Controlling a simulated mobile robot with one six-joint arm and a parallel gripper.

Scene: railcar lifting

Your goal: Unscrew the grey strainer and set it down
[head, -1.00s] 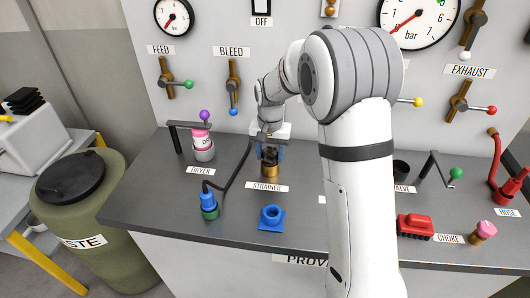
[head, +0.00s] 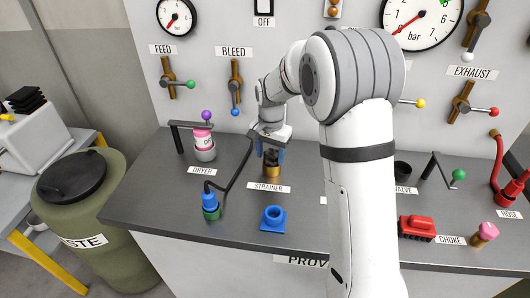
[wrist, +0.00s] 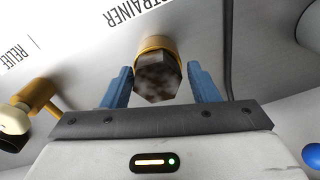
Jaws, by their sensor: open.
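The strainer (head: 270,157) is a dark, mottled grey-brown hexagonal piece. It stands upright in a brass collar (head: 272,172) on the bench, behind the STRAINER label. In the wrist view the strainer (wrist: 157,80) shows with the brass ring (wrist: 155,44) beyond it. My gripper (head: 271,150) points down over it with blue fingers. In the wrist view my gripper (wrist: 158,72) is open, with a finger on each side of the strainer and a visible gap at both. Whether the thread is loose cannot be told.
A black bent pipe (head: 235,170) runs close left of the strainer to a blue and green fitting (head: 210,205). A blue flanged socket (head: 273,218) stands in front. The dryer cup (head: 204,150) is left. Bare bench (head: 150,200) lies at front left. A waste drum (head: 85,215) stands beside the bench.

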